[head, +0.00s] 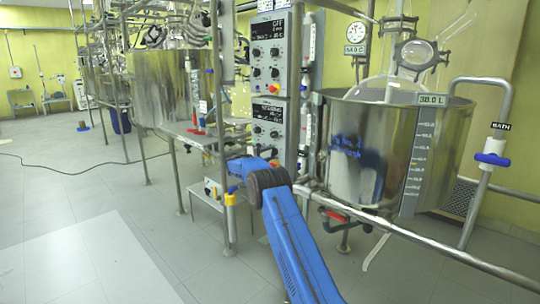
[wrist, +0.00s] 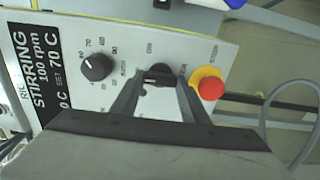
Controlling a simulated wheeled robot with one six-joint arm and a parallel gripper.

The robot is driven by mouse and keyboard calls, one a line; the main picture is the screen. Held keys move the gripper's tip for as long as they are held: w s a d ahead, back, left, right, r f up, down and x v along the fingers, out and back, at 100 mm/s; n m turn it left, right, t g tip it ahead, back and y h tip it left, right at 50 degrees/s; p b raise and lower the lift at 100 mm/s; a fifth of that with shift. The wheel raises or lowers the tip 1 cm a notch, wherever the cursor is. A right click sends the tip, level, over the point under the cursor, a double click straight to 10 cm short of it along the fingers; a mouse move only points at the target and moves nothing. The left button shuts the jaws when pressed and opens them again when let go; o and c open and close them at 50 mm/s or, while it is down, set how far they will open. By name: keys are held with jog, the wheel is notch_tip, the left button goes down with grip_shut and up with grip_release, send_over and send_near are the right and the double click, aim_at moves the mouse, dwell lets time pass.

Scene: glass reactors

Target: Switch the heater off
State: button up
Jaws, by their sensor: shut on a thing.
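In the wrist view, a light grey control panel (wrist: 110,102) carries a black display reading STIRRING, 100 rpm and SET 70 C. A round black dial (wrist: 95,67) with numbers around it sits beside the display. To its right is a black switch knob (wrist: 157,72) with small lettering around it. My gripper (wrist: 159,78) is shut on this switch knob, one finger on either side. A red button (wrist: 211,88) on a yellow ring is just right of the fingers. In the head view my gripper is hidden behind my blue arm.
In the head view, two control units (head: 268,45) are stacked on a post. A steel bath vessel (head: 365,150) marked 30.0 L stands right, with a blue-handled valve (head: 492,160). A metal rail (head: 430,247) crosses the front right. The left floor (head: 75,215) is mostly clear, apart from a cable.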

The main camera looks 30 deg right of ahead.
jog(key=shift+a, duration=0.15)
jog(key=o, duration=1.1)
jog(key=shift+c, duration=0.2)
jog(key=v, duration=1.7)
jog(key=shift+a, duration=0.15)
